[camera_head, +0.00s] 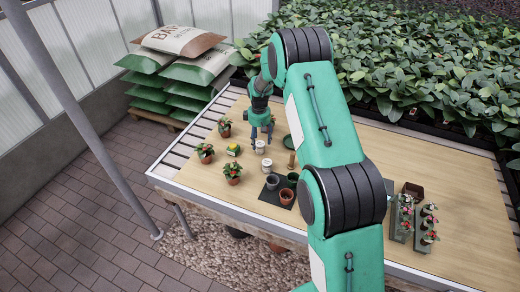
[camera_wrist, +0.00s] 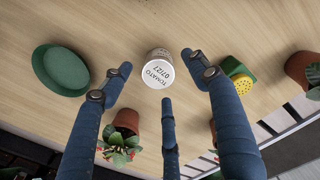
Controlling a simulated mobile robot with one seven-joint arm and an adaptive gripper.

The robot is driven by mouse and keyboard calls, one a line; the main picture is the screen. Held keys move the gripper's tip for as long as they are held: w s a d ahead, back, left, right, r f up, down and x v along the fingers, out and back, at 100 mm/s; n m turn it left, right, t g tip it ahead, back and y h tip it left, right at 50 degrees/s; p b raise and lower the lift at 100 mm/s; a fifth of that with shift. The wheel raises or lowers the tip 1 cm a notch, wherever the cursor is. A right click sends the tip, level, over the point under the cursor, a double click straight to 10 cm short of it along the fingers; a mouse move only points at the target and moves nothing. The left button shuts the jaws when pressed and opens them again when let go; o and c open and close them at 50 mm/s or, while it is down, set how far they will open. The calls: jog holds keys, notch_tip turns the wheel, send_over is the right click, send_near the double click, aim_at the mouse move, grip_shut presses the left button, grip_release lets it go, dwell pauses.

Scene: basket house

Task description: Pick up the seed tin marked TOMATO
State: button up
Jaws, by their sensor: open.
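The seed tin (camera_wrist: 158,72) shows in the wrist view as a small round tin with a white lid that reads TOMATO 07/27. It stands on the wooden table top, ahead of my blue fingers. My gripper (camera_wrist: 158,85) is open and empty, with fingers to the left, right and below the tin in the picture. I see no contact with it. In the head view my gripper (camera_head: 262,130) is low over the table, close to two small pale tins (camera_head: 260,147), (camera_head: 266,164). Their labels are too small to read there.
A green dish (camera_wrist: 60,70) lies left of the tin in the wrist view, and a green box with a yellow top (camera_wrist: 240,82) stands right. Potted plants (camera_head: 205,152) stand at the table's left. Pots on a dark mat (camera_head: 270,196) are nearer.

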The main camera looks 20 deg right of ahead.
aim_at(260, 144)
dwell(0.3)
jog(key=shift+d+f+b, duration=0.2)
jog(key=shift+f+b, duration=0.6)
jog(key=shift+f, duration=1.8)
jog(key=c, duration=1.3)
